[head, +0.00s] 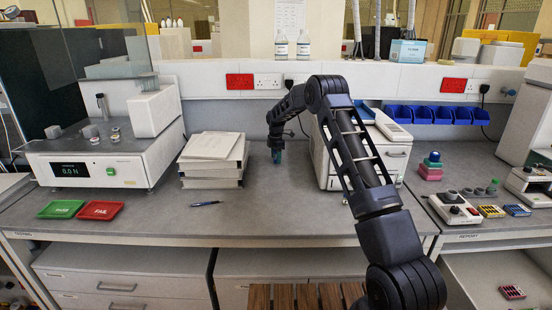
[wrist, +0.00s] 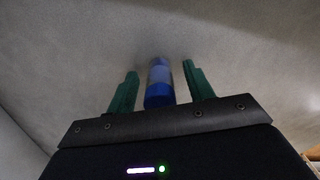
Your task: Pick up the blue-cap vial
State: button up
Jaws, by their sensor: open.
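The blue-cap vial (wrist: 158,93) shows in the wrist view, with its blue cap nearest the camera and its paler body beyond. It stands between the two green fingers of my gripper (wrist: 160,70), with a visible gap on each side. My gripper is open and points down. In the head view my gripper (head: 276,154) is low over the grey bench (head: 300,205), right of the paper stack. The vial cannot be told apart from the fingers there.
A stack of papers (head: 213,160) stands close left of my gripper, and a white drawer unit (head: 392,160) close right. A pen (head: 206,204), green tray (head: 60,209) and red tray (head: 101,210) lie at the front left. The bench front near the middle is clear.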

jog(key=c, duration=1.1)
jog(key=shift+o, duration=0.2)
jog(key=shift+r, duration=0.1)
